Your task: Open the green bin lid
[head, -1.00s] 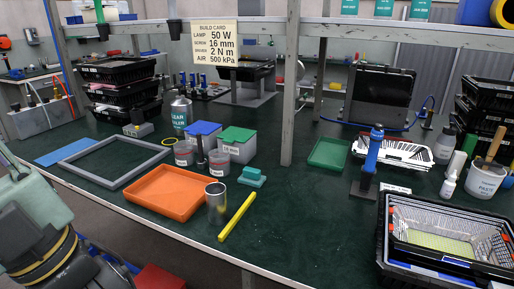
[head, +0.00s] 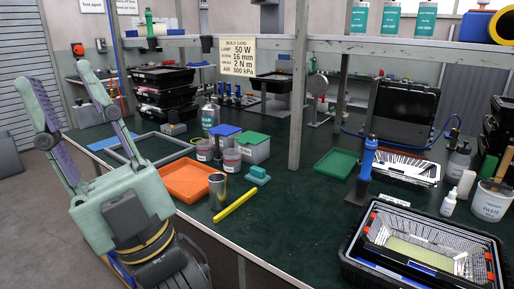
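The green lid (head: 255,136) sits flat and closed on a grey bin (head: 255,154) near the middle of the bench. A matching bin with a blue lid (head: 224,130) stands just left of it, also closed. My gripper (head: 63,84) is at the left, in front of the bench, with its fingers pointing up. The two long pale-green fingers with purple pads stand wide apart with nothing between them. The gripper is well to the left of the green lid and not touching it.
An orange tray (head: 190,180), a metal cup (head: 217,185) and a yellow bar (head: 236,203) lie nearer the front edge. A shelf post (head: 300,110) rises right of the green-lidded bin. A grey frame (head: 150,148) lies left.

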